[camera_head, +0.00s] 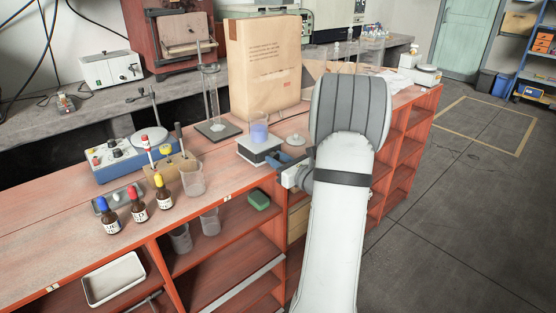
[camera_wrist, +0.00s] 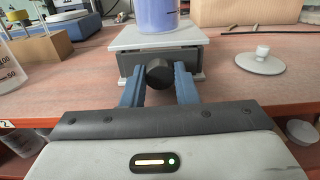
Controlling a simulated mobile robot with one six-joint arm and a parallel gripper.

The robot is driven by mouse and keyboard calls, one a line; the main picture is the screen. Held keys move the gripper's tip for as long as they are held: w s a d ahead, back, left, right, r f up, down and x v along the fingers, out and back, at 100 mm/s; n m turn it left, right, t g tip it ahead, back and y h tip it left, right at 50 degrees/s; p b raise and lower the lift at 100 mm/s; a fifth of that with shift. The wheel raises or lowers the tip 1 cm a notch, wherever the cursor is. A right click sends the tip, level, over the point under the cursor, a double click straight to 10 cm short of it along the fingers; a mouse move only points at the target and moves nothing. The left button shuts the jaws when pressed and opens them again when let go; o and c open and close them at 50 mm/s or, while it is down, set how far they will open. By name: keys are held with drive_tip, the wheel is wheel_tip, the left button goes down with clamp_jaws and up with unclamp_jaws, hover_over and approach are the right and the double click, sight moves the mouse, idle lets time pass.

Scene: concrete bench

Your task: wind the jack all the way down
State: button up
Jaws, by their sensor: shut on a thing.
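The jack (camera_head: 255,147) is a small lab jack with a pale top plate and a dark body, standing on the red bench top near its front edge. In the wrist view the jack's top plate (camera_wrist: 157,40) sits close above its body. A beaker of blue-violet liquid (camera_head: 259,133) stands on the plate; it also shows in the wrist view (camera_wrist: 157,14). The black knob (camera_wrist: 159,73) is on the jack's front face. My gripper (camera_wrist: 158,82) has its blue fingers shut on the knob, one on each side. In the head view my arm partly hides the gripper (camera_head: 280,172).
A white lidded dish or stopper (camera_wrist: 261,61) lies right of the jack. A tall paper bag (camera_head: 265,68) stands behind it. A stand with a glass cylinder (camera_head: 212,95), an empty beaker (camera_head: 192,179) and dropper bottles (camera_head: 137,204) are to the left. Open shelves lie below the bench edge.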

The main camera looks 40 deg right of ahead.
drive_tip(key=shift+c, duration=1)
drive_tip(key=n+b, duration=0.1)
drive_tip(key=b, duration=0.2)
drive_tip(key=shift+f, duration=0.3)
drive_tip(key=shift+r+n+b, duration=0.3)
drive_tip(key=shift+n+b, duration=0.65)
drive_tip(key=shift+n, duration=0.05)
drive_tip(key=o, duration=1)
drive_tip(key=s, duration=0.7)
drive_tip(key=shift+s+d, duration=0.4)
drive_tip(key=shift+d, duration=0.05)
